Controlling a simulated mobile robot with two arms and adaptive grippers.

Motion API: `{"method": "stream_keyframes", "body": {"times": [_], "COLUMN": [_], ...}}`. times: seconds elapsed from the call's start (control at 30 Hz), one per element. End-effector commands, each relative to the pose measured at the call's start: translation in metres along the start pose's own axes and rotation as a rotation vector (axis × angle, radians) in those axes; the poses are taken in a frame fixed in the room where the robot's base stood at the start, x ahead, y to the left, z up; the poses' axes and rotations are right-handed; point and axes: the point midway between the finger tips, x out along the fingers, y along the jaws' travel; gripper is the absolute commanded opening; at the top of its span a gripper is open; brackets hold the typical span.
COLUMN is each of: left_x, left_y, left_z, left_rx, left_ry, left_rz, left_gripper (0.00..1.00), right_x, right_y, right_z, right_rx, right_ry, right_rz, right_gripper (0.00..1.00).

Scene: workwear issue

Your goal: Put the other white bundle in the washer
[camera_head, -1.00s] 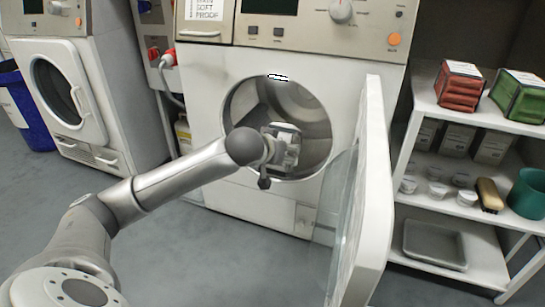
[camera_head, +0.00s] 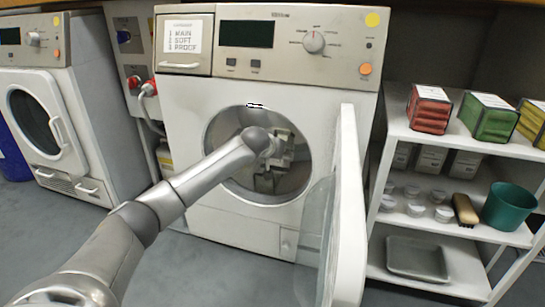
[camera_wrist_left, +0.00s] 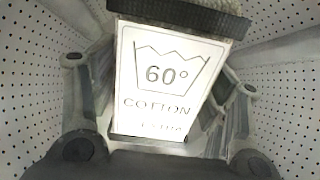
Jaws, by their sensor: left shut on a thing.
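The washer (camera_head: 180,117) stands in the middle of the head view with its round door (camera_head: 351,200) swung open to the right. My left arm reaches through the round opening, and my left gripper (camera_head: 277,160) is inside the drum. In the left wrist view, the gripper is shut on a white bundle (camera_wrist_left: 160,80) with a label reading "60° COTTON" and a dark band along its top edge. Perforated drum walls (camera_wrist_left: 285,85) surround the gripper and bundle. In the head view the bundle is mostly hidden behind the gripper. My right gripper is not in view.
A shelf rack (camera_head: 455,148) at the right holds red (camera_head: 430,108) and green (camera_head: 488,115) bundles, small tubs, a brush (camera_head: 465,209), a green bucket (camera_head: 508,205) and a grey tray (camera_head: 417,258). Another machine (camera_head: 85,110) stands at the left. The open door borders my arm's right.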

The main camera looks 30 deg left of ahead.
Motion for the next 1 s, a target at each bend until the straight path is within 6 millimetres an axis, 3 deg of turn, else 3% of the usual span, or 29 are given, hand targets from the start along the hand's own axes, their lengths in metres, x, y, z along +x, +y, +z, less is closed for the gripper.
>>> {"method": "stream_keyframes", "body": {"times": [0.43,0.97,1.0], "left_x": [0.046,0.055,0.055], "left_y": [0.001,0.0,0.0], "left_z": [-0.033,-0.04,-0.04], "left_rx": [-0.001,0.0,0.0], "left_ry": [0.003,0.004,0.004], "left_rz": [0.002,0.001,0.001], "left_gripper": [0.37,0.37,0.72], "right_x": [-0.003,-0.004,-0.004], "right_y": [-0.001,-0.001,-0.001], "right_z": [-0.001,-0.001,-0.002], "right_rx": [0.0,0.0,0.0], "right_ry": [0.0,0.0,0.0], "right_rz": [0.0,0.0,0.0], "right_gripper": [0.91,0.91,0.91]}}
